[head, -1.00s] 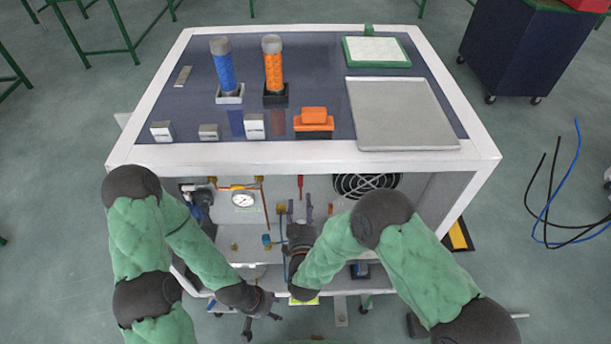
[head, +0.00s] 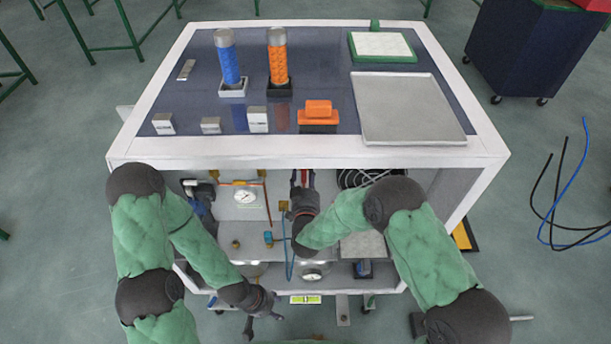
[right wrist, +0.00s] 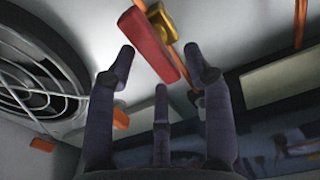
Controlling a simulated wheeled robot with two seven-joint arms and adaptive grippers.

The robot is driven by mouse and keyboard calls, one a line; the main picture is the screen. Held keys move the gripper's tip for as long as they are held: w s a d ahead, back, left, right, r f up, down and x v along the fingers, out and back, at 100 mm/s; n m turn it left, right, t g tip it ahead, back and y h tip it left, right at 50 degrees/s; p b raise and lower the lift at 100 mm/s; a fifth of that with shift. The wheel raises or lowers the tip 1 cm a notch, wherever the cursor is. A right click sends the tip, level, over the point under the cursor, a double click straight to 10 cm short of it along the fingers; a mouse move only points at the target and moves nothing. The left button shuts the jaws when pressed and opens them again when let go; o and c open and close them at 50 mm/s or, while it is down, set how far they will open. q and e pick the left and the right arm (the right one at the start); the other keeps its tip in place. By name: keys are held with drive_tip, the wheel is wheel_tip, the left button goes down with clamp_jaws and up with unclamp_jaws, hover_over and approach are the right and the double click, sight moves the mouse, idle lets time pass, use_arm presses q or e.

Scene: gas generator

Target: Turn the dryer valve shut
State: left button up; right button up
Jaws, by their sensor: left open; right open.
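A red lever handle (right wrist: 150,45) on a brass valve body (right wrist: 162,18) shows in the right wrist view; I take it for the dryer valve. My right gripper (right wrist: 160,58) is open, and the handle appears between and beyond its fingertips. I cannot tell whether a finger touches it. In the head view my right gripper (head: 302,178) is inside the cabinet under the top's front edge and hides most of the valve. My left gripper (head: 264,326) is open and empty, low in front of the cabinet.
A fan grille (right wrist: 38,85) is left of my right fingers in the wrist view. A pressure gauge (head: 244,196) and copper pipe (right wrist: 300,22) are close by. The cabinet top (head: 230,150) overhangs the work area, with blue and orange columns standing on it.

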clamp_jaws()
drive_tip(key=shift+n, duration=0.3)
drive_tip(key=n, duration=0.4)
drive_tip(key=shift+a, duration=0.4)
drive_tip(key=shift+a+f+n, duration=0.2)
drive_tip(key=shift+a+n, duration=0.05)
drive_tip(key=shift+n, duration=1.95)
drive_tip(key=shift+a+f+n, duration=0.25)
drive_tip(key=shift+a+n, duration=0.05)
drive_tip(key=shift+n, duration=1.9)
drive_tip(key=shift+a+f+n, duration=0.2)
drive_tip(key=shift+a+n, duration=0.05)
drive_tip(key=shift+n, duration=1.95)
